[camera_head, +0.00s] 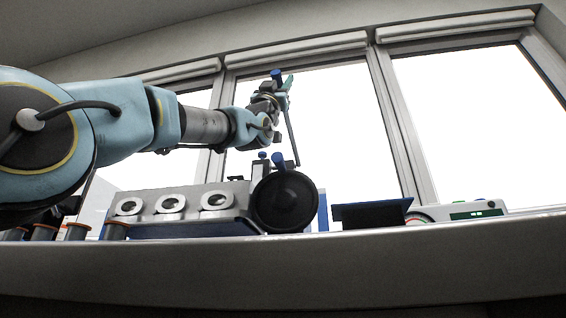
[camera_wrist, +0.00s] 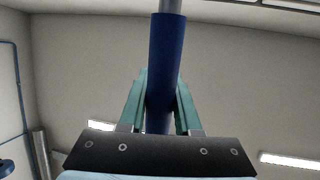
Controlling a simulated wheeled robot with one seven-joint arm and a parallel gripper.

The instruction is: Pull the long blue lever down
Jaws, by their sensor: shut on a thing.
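The long lever has a blue grip (camera_wrist: 165,60) and a thin grey rod (camera_head: 291,130). It stands nearly upright in the head view, tilted slightly, with the blue end (camera_head: 277,76) at the top in front of the bright window. My gripper (camera_head: 286,86) is at that top end. In the wrist view its two green fingers are shut on the blue grip, one on each side. The lever's foot is near the grey machine block (camera_head: 185,205), partly hidden behind a black round part (camera_head: 285,203).
Shorter blue-tipped parts (camera_head: 279,160) stand by the block, below my gripper. Several orange-and-grey cylinders (camera_head: 77,231) stand at the left. A dark tilted panel (camera_head: 370,213) and a white device with a green display (camera_head: 465,212) are at the right of the bench (camera_head: 300,265).

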